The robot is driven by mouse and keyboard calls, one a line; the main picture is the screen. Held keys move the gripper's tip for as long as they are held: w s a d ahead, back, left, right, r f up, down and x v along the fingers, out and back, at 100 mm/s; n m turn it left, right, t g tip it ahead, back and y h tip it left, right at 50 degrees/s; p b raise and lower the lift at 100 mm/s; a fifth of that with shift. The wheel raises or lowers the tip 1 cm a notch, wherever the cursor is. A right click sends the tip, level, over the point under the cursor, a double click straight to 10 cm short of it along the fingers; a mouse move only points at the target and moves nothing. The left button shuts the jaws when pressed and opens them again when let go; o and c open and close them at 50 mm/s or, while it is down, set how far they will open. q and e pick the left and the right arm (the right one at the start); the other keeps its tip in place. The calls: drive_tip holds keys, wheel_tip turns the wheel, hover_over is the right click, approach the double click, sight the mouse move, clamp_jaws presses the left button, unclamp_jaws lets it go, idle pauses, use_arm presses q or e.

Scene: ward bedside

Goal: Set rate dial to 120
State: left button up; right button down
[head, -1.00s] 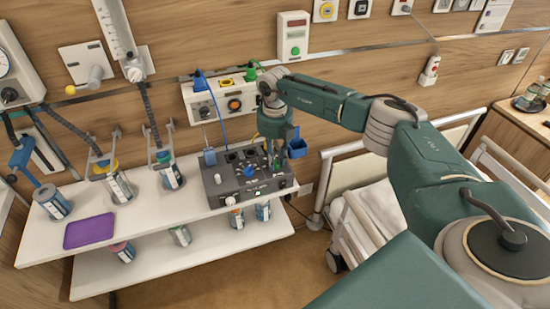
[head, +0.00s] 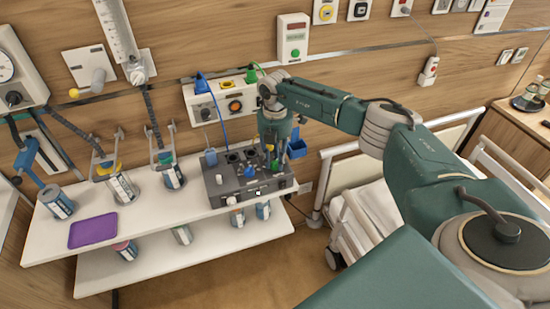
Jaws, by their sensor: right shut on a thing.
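A dark grey control box (head: 228,198) stands at the right end of the upper white shelf. Its top panel carries a blue knob (head: 249,172), a white knob (head: 219,180) and several dark sockets or dials. Its front has a small lit display (head: 258,193); the digits are too small to read. My right gripper (head: 272,163) points down at the back right part of the panel, its fingers shut on a small control there. The fingers hide that control, so I cannot read its setting or markings. My left gripper is out of view.
A purple tray (head: 92,230) and several labelled canisters stand left along the shelf (head: 150,222). A wall panel (head: 222,100) with a blue cable is behind the box. A blue holder (head: 297,147) is close right of the gripper. The bed (head: 375,208) lies further right.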

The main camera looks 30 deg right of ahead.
sight(275, 161)
drive_tip(key=shift+m, duration=0.6)
drive_tip(key=c, duration=1.4)
unclamp_jaws()
wheel_tip(275, 161, up, 12)
